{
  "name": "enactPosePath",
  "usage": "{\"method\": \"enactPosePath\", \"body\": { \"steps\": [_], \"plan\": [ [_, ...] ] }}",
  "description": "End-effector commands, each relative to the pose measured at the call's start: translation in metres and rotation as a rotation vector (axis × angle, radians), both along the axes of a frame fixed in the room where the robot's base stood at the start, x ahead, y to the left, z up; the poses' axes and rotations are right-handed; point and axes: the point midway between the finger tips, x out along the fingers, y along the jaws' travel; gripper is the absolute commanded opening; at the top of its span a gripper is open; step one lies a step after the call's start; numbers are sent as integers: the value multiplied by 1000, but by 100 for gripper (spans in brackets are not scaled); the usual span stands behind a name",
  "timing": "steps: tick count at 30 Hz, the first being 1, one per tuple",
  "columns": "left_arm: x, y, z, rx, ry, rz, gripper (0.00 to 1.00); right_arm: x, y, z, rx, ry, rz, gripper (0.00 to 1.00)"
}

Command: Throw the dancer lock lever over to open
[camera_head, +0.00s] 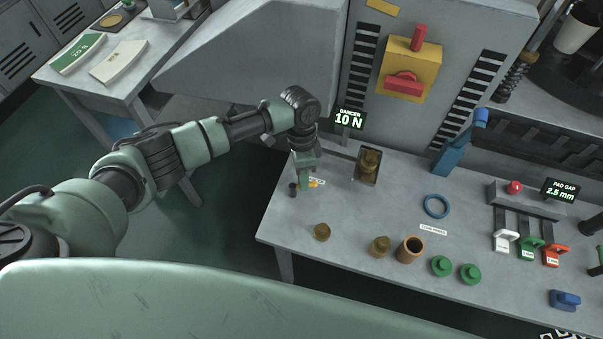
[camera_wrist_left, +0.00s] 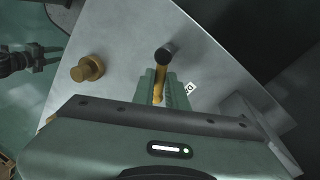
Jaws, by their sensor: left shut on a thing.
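The dancer lock lever shows in the left wrist view as a yellow bar (camera_wrist_left: 158,90) with a dark round knob (camera_wrist_left: 167,53) at its end. In the head view the dark knob (camera_head: 293,189) shows beside my left gripper (camera_head: 304,186), near the table's left end. My left gripper, also in the left wrist view (camera_wrist_left: 160,92), is shut on the lever, its green fingers on either side of the yellow bar. Part of the lever is hidden by the fingers. A dark pronged shape at the left edge of the left wrist view seems to be my right gripper (camera_wrist_left: 40,58); its opening is unclear.
The dancer display (camera_head: 348,119) reads 10 N, behind the gripper. A brass knob (camera_head: 322,232) stands nearer on the table (camera_head: 285,238). A brass piece in a dark tray (camera_head: 357,178) lies to the right. Cups, green knobs and a blue ring (camera_head: 436,206) are farther right.

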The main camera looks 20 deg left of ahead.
Motion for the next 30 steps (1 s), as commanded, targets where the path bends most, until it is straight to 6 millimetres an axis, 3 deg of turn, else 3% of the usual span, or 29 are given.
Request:
{"method": "enactPosePath", "body": {
  "steps": [15, 30],
  "plan": [
    [-10, -6, 2, -2, -3, -401, 0, 0, 0, 12, 0, 0, 0, 36],
    [-13, -7, 1, -2, -5, -517, 0, 0, 0, 15, 0, 0, 0, 36]
  ]
}}
